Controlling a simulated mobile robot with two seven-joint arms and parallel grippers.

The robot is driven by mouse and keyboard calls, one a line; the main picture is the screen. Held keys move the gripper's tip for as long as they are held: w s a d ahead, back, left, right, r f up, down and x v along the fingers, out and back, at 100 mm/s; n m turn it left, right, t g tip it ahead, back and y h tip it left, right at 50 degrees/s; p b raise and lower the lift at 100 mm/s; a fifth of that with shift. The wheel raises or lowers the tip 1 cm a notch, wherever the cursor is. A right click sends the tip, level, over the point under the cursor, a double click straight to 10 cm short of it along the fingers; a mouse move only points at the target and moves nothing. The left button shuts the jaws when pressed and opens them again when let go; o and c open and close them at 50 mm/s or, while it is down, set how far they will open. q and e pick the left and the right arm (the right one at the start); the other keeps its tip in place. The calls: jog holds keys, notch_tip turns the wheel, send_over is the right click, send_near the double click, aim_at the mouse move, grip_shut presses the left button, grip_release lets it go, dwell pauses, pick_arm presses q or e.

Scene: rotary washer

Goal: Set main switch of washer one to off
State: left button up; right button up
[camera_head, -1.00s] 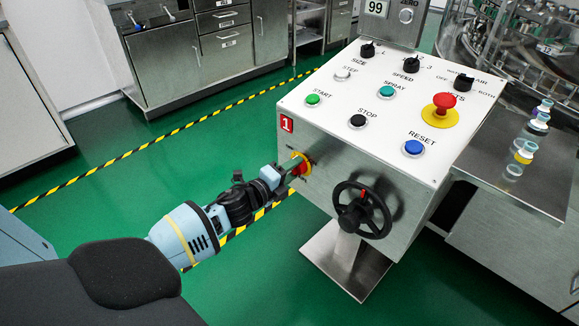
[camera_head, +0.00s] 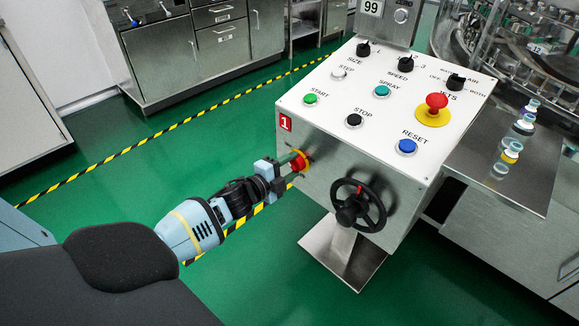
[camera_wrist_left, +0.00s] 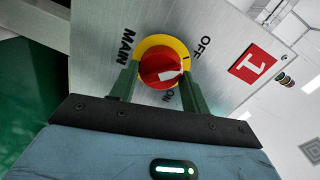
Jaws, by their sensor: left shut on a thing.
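The main switch is a red knob on a yellow ring on the left side of the washer's control box; it shows in the head view (camera_head: 299,162) and close up in the left wrist view (camera_wrist_left: 160,68). The labels MAIN, OFF and ON surround it. Its white pointer mark points right in the wrist view, between the OFF and ON labels. My left gripper (camera_wrist_left: 158,92) has its two green fingers on either side of the red knob, shut on it. In the head view the left gripper (camera_head: 286,170) reaches the switch from the left. My right gripper is not in view.
A red plate marked 1 (camera_head: 285,122) is above the switch. A black handwheel (camera_head: 358,206) sticks out of the box right of the switch. Buttons and an emergency stop (camera_head: 435,108) are on top. Green floor (camera_head: 130,190) left of the box is clear.

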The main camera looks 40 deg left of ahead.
pick_arm(q)
jog(key=o, duration=0.8)
jog(key=shift+o, duration=0.9)
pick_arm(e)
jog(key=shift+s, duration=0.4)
pick_arm(q)
jog(key=s+p, duration=0.1)
jog(key=s, duration=0.6)
jog(key=shift+s+a+r+p, duration=0.35)
jog(key=shift+r+p, duration=0.05)
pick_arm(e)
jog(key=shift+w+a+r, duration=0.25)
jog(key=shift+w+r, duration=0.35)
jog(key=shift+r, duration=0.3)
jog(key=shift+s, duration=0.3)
pick_arm(q)
jog(key=shift+d, duration=0.1)
